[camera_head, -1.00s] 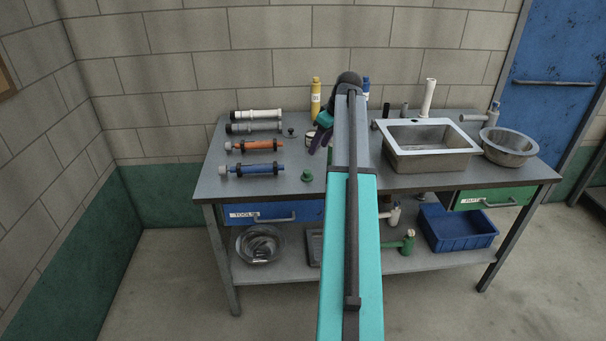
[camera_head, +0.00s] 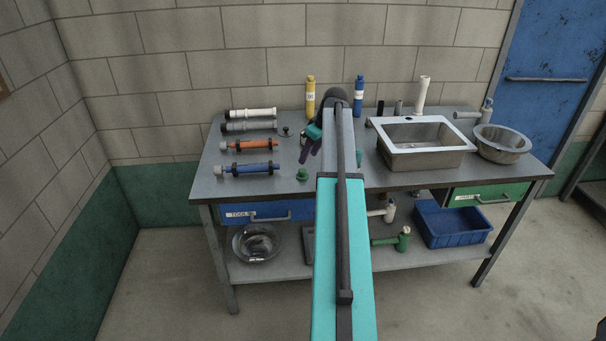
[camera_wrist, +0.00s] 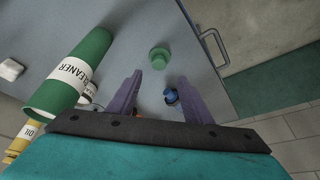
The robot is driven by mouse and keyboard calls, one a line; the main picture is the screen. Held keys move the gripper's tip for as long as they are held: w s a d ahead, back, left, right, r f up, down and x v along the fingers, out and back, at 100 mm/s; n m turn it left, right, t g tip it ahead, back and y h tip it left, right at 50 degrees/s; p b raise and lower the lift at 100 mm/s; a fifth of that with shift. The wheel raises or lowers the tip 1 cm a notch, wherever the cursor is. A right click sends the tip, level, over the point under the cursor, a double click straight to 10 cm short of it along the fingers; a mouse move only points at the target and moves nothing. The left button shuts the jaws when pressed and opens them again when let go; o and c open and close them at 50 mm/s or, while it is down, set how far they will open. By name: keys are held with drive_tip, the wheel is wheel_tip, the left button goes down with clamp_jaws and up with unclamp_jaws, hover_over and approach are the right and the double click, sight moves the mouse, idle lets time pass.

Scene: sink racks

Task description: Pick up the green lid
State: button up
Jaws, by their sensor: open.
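The green lid (camera_head: 302,174) is a small round piece with a raised knob. It rests on the grey worktop near the front edge, right of the blue pipe. The wrist view shows the lid (camera_wrist: 159,57) beyond and roughly between my fingertips. My gripper (camera_head: 308,148) is above the worktop, behind the lid in the head view. Its two purple fingers are apart and empty in the wrist view (camera_wrist: 159,79), and the lid is clear of them.
An orange pipe (camera_head: 250,145) and a blue pipe (camera_head: 250,168) lie left of the lid. A sink (camera_head: 422,157) and metal bowl (camera_head: 503,140) sit on the right.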

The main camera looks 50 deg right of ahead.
sight(303, 170)
drive_tip(key=shift+x, duration=1.45)
drive_tip(key=shift+p+x, duration=1.3)
drive_tip(key=shift+x, duration=1.3)
drive_tip(key=shift+s+d, duration=0.15)
drive_tip(key=shift+s, duration=0.05)
drive_tip(key=c, duration=1.1)
